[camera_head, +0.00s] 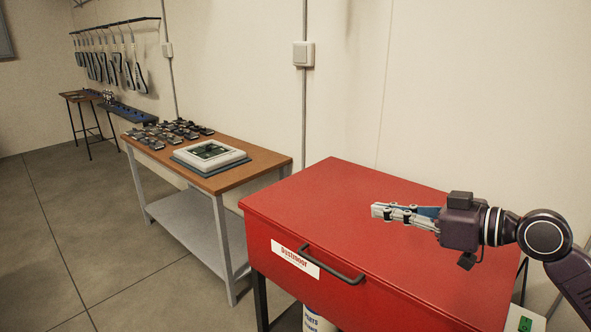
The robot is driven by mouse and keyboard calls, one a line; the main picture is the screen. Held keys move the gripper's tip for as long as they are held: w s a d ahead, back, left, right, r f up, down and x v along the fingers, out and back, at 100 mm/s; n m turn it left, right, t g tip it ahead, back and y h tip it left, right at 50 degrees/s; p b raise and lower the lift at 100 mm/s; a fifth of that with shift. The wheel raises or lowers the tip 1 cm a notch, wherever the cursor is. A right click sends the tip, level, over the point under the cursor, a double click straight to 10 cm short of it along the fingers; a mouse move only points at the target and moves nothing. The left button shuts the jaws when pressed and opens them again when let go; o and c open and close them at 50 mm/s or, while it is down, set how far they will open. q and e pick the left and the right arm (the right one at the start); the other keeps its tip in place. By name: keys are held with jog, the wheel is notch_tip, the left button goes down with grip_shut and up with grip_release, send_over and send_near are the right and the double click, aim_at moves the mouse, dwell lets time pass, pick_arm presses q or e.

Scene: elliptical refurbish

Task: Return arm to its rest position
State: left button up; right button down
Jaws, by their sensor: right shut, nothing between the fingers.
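My right gripper (381,211) comes in from the right on my purple and black arm. It points left, with its fingers together and nothing between them. In the picture it lies over the lid of a red cabinet (310,195); I cannot tell its exact height above the lid. My left gripper is not in view.
The red cabinet has a black front handle (331,264). Left of it, a wooden-topped table (256,170) holds a white and grey device (209,154) and several small dark parts (166,132). A wall stands behind. Floor (60,240) is clear at the left.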

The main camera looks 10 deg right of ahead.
jog(key=s+a+f+g+h, duration=0.1)
jog(key=s+a+f+g, duration=0.2)
jog(key=f, duration=0.7)
jog(key=s+a+f+m+h, duration=0.1)
jog(key=s+a+f+h, duration=0.1)
jog(key=s+f, duration=0.5)
jog(key=s+a+f+g+h, duration=0.1)
jog(key=s+a+f+g, duration=0.15)
jog(key=f, duration=0.95)
jog(key=s+f+m+g+h, duration=0.1)
jog(key=s+f+m+h, duration=0.15)
jog(key=s+f, duration=0.45)
jog(key=s+f+m+g+h, duration=0.2)
jog(key=s+h, duration=0.1)
jog(key=s, duration=0.7)
notch_tip(320, 180, down, 27)
jog(key=s+g, duration=0.1)
jog(key=s, duration=0.1)
jog(key=s+d+f+g, duration=0.1)
jog(key=s+d+f, duration=0.2)
jog(key=s+f, duration=1.3)
jog(key=shift+s+n, duration=0.35)
jog(key=shift+s, duration=0.2)
jog(key=shift+d+g, duration=0.1)
jog(key=shift+g, duration=0.15)
